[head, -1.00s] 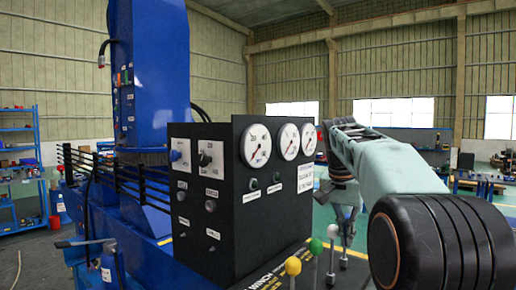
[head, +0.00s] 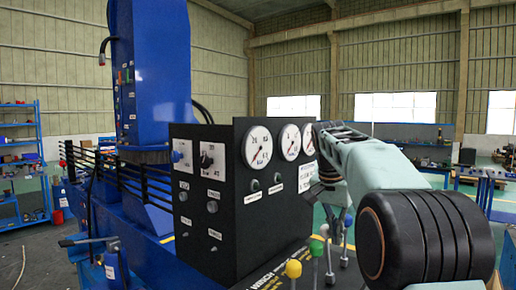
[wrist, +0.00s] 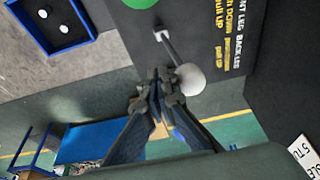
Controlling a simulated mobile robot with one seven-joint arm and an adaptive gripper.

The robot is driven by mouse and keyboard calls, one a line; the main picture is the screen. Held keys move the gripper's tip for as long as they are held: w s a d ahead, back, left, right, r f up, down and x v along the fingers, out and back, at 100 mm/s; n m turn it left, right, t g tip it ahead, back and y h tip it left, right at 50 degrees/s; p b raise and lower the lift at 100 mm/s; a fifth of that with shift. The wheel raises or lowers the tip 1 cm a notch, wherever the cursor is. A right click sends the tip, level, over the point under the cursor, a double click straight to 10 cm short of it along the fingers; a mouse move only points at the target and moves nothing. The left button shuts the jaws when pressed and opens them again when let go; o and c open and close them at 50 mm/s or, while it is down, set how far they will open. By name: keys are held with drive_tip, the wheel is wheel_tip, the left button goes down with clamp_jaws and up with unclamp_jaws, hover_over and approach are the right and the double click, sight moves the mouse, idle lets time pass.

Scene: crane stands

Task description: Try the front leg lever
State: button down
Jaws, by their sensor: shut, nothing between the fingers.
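A lever with a white round knob (wrist: 190,79) and a thin metal stem stands out from the dark console panel in the wrist view. My gripper (wrist: 158,88) is shut and empty. Its fingertips are right beside the knob and stem, and I cannot tell whether they touch. Yellow print beside the lever reads partly "...NT LEG BACK LEG" and "pull UP". A green knob (wrist: 140,3) is at the top edge. In the head view the yellow knob (head: 293,269), green knob (head: 317,248) and white knob (head: 325,230) stand in a row, with my gripper (head: 335,236) close to the white one.
The black gauge box (head: 237,200) rises left of the levers. My arm covers the right side of the head view. The blue crane column (head: 150,70) stands behind. A blue tray (wrist: 52,22) with white round items lies at the upper left of the wrist view.

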sight(325, 227)
drive_tip(key=shift+a, duration=0.15)
drive_tip(key=shift+w+a+p, duration=0.95)
drive_tip(key=shift+a+p, duration=0.05)
drive_tip(key=shift+p, duration=0.25)
drive_tip(key=s+d+b, duration=0.3)
drive_tip(key=s+d, duration=0.1)
drive_tip(key=d, duration=0.1)
wheel_tip(325, 227, up, 10)
drive_tip(key=p, duration=0.3)
drive_tip(key=shift+s+d+p, duration=0.2)
drive_tip(key=shift+s+p, duration=0.05)
drive_tip(key=shift+p, duration=0.1)
idle(0.3)
